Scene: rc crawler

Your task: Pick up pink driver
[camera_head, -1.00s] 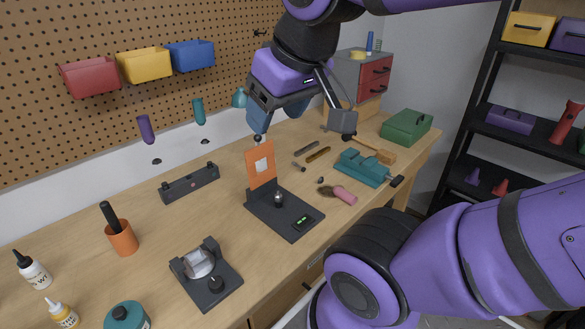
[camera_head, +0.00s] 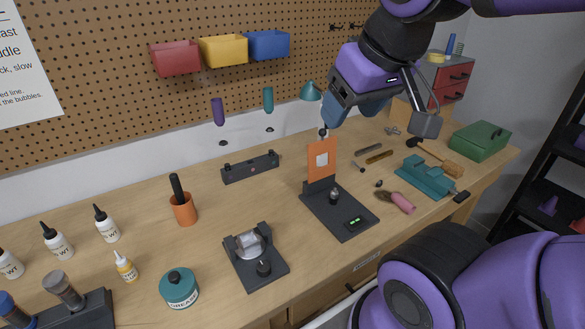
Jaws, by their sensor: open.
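No driver that is clearly pink shows. A pink-handled tool (camera_head: 402,203) lies on the bench at the right; its dark brown end looks like brush bristles. A purple driver-like handle (camera_head: 218,111) and a teal one (camera_head: 268,100) hang upright at the wall, below the coloured bins. My gripper (camera_head: 376,122) is open and empty, high over the back of the bench, well apart from the pink-handled tool and to the right of the hanging handles.
A black stand with an orange plate (camera_head: 322,159) rises below my gripper. A teal vise (camera_head: 426,177), mallet (camera_head: 447,166) and green toolbox (camera_head: 481,139) stand right. An orange cup (camera_head: 183,209), grease tub (camera_head: 179,289) and several bottles are left. Bare bench (camera_head: 220,200) lies between.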

